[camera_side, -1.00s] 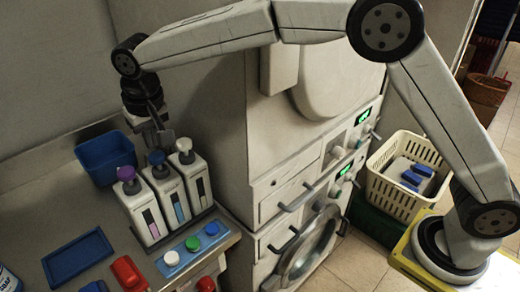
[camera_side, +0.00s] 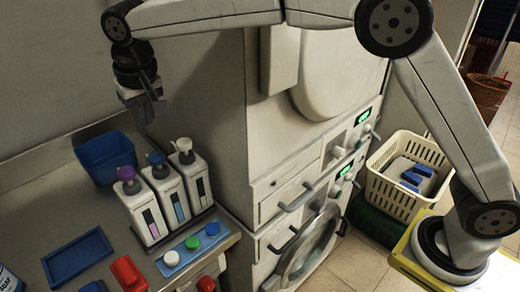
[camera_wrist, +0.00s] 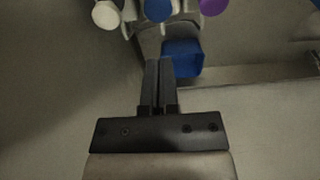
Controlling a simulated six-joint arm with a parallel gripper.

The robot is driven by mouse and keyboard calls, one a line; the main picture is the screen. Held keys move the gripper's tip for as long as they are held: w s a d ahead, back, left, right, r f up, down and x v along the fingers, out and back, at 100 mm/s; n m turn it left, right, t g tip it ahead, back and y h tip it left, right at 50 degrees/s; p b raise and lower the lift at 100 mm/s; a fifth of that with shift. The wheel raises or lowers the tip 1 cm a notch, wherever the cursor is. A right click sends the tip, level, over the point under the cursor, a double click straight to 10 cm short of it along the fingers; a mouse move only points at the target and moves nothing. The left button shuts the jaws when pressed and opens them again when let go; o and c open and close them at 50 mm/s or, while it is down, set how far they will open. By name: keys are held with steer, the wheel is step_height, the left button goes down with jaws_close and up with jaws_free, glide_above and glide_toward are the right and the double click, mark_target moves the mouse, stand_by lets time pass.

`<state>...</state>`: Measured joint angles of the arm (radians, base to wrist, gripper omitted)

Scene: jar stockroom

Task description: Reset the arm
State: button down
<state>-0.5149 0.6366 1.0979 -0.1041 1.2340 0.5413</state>
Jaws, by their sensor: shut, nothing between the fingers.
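My gripper (camera_side: 148,112) hangs from my arm at the upper left of the side view, above and behind the row of dispensers, touching nothing. In the wrist view my gripper (camera_wrist: 158,66) shows two dark fingers shut together with nothing between them. Three dispenser bottles stand in a row on the counter: one with a purple cap (camera_side: 125,173), one with a blue cap (camera_side: 156,158) and one with a white cap (camera_side: 184,144). Their caps show along the top edge of the wrist view.
A blue bin (camera_side: 105,160) stands behind the bottles, and a blue tray (camera_side: 78,256) lies in front left. A panel (camera_side: 195,246) with white, green and blue knobs sits before the bottles. Stacked machines (camera_side: 290,185) rise to the right. A cream basket (camera_side: 405,165) holds blue-topped items.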

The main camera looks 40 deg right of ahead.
steer(key=shift+r, duration=0.4)
steer(key=shift+s+f, duration=0.1)
steer(key=s+d+f+n+g, duration=0.1)
steer(key=s+d+f+g, duration=0.15)
steer(key=s+f, duration=0.4)
steer(key=s+d+f+n+g+y, duration=0.1)
steer(key=s+d+f, duration=0.2)
steer(key=s, duration=0.6)
steer(key=s+d+f+n+g, duration=0.1)
steer(key=s+d+f+g, duration=0.15)
steer(key=s+f, duration=0.4)
steer(key=s+d+f+t, duration=0.2)
steer(key=s+d+f, duration=0.35)
steer(key=d, duration=0.25)
steer(key=w+d+r+m+t, duration=0.1)
steer(key=w+d+r+t, duration=0.1)
steer(key=d, duration=0.3)
steer(key=w+d+r+m+t+h, duration=0.1)
steer(key=w+d+r+m+t, duration=0.1)
steer(key=d, duration=0.4)
steer(key=shift+d+r, duration=0.15)
steer(key=shift+r, duration=0.15)
